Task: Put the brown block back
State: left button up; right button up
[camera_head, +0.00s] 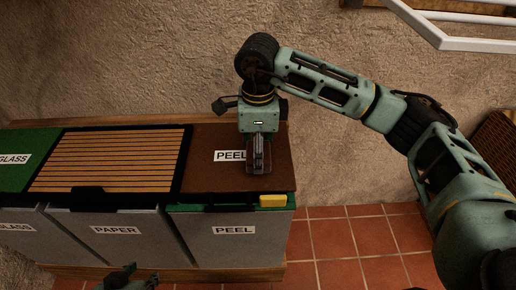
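The brown thing I see is a flat brown panel (205,171) labelled PEEL, lying on top of the right-hand bin; no separate brown block is clear. The arm from the right reaches over it, and its gripper, my right one (258,157), points down at the panel, partly covering the label. Its fingers look close together, over a small greyish patch. I cannot tell whether they touch or hold anything. My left gripper (129,279) shows only in part at the bottom edge, in front of the bins; its fingers are not clear.
The grey PEEL bin (232,252) has a green rim and a yellow block (272,201) at its front right. To the left are the grey PAPER bin (115,250) under a slatted wooden top (108,160), and a green GLASS top (25,175). Tiled floor (350,240) lies right.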

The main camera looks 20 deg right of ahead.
jog(key=shift+o, duration=1.2)
